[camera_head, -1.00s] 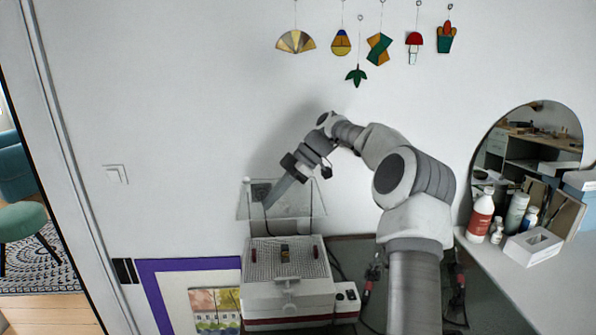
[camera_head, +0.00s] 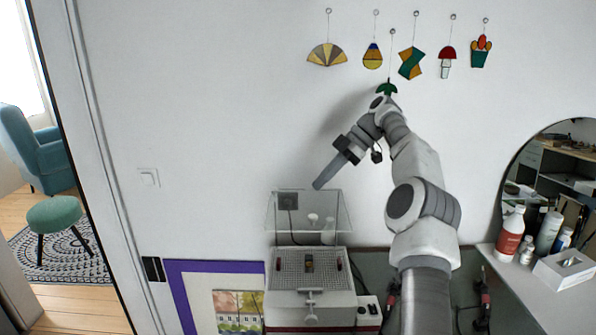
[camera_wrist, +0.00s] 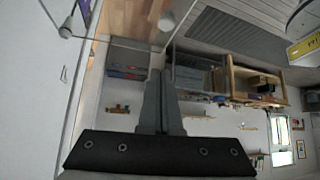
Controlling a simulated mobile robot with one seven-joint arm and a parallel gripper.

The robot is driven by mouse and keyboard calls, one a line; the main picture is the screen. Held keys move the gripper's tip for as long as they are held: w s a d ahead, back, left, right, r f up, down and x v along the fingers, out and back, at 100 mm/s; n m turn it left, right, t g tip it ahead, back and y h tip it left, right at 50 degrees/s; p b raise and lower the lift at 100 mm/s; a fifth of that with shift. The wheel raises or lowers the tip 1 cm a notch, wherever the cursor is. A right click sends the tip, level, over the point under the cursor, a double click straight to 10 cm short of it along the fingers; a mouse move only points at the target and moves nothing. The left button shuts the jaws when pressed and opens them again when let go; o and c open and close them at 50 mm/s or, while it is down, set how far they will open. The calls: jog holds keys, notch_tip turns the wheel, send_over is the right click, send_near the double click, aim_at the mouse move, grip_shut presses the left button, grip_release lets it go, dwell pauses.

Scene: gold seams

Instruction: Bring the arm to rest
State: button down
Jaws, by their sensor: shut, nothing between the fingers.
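My arm rises from the lower right of the head view and bends over to the left, in front of the white wall. My gripper (camera_head: 318,186) points down and to the left, just above the clear shield of the grinding machine. It is shut and empty, and its tip looks apart from the shield, though the depth is hard to judge. In the wrist view the two fingers of my gripper (camera_wrist: 161,75) lie together, with the room behind them.
The grinder (camera_head: 310,302) with its clear shield (camera_head: 345,212) stands below my gripper. Glass ornaments (camera_head: 327,55) hang on the wall above my arm. A white counter with bottles (camera_head: 511,235) and a round mirror (camera_head: 555,165) are at right. A purple-framed picture (camera_head: 215,266) is at left.

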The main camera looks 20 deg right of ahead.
jog(key=s+a+r+m+h, duration=0.3)
jog(key=s+a, duration=0.2)
jog(key=a, duration=0.3)
jog(key=s+a+r+m+h, duration=0.35)
jog(key=s+a, duration=0.25)
jog(key=a, duration=0.2)
jog(key=s+f+m+t, duration=0.1)
jog(key=s+f+m, duration=0.1)
jog(key=s, duration=0.6)
jog(key=s+f+m+t+h, duration=0.1)
jog(key=s+f+m+t, duration=0.1)
jog(key=s+m, duration=0.3)
jog(key=s+f+m+t+h, duration=0.1)
jog(key=s+f+m, duration=0.2)
jog(key=s, duration=0.9)
jog(key=shift+s+d+f+t, duration=0.2)
jog(key=shift+s+d+t, duration=0.1)
jog(key=shift+t, duration=0.1)
jog(key=shift+m, duration=0.25)
